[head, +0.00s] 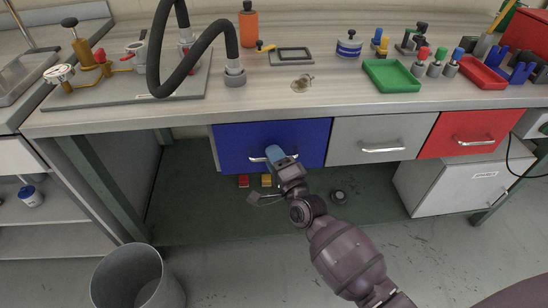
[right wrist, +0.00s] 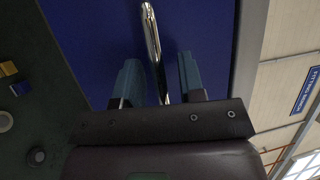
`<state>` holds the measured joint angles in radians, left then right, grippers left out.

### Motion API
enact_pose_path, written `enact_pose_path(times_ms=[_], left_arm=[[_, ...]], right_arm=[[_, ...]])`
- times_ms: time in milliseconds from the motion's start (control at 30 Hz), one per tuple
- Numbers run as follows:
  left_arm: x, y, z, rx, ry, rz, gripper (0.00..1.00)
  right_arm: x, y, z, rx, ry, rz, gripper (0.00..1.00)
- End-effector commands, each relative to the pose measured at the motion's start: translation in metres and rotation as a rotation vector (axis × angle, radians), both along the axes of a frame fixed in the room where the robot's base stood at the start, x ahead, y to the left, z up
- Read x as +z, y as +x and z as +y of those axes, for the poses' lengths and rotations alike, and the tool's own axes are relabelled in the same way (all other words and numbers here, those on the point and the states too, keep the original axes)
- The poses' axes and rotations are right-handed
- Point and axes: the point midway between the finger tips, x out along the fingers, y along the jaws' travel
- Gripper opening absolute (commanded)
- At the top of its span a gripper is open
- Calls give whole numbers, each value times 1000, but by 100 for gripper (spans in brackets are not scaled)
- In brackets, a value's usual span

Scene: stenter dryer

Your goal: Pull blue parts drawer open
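The blue parts drawer (head: 305,135) is under the bench, left of a grey drawer, and its front looks flush with it. Its silver bar handle (head: 257,159) is partly hidden by my right gripper (head: 273,152). The bar handle (right wrist: 151,35) runs between the two blue fingers of my right gripper (right wrist: 158,70), with a visible gap on each side. That gripper is open around the handle. My left gripper is not in view.
A grey drawer (head: 385,130) and a red drawer (head: 470,125) are to the right. A bin (head: 135,280) stands at lower left. Red (head: 243,181) and yellow (head: 266,180) blocks show below the blue drawer. A green bench leg (head: 105,185) is at left.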

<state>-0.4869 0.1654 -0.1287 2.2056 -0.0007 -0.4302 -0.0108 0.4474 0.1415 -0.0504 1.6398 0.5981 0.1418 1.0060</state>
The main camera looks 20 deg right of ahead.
Motion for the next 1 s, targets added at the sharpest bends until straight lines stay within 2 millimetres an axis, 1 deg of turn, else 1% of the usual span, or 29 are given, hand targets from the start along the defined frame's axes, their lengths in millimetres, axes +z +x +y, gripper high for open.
enact_pose_path(times_ms=[67, 200, 300, 567, 733, 867, 1000], left_arm=[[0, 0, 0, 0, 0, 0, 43], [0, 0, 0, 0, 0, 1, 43], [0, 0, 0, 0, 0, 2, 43], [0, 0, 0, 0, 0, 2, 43], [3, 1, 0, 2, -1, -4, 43], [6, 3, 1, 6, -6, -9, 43], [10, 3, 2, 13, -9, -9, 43]], right_arm=[[0, 0, 0, 0, 0, 0, 35], [0, 0, 0, 0, 0, 0, 13], [0, 0, 0, 0, 0, 0, 0], [0, -1, 0, 0, 0, 0, 0], [1, -5, 1, 0, 0, 0, 0], [2, -16, 4, 0, -1, -1, 0], [3, -35, 9, 0, 0, -2, 0]])
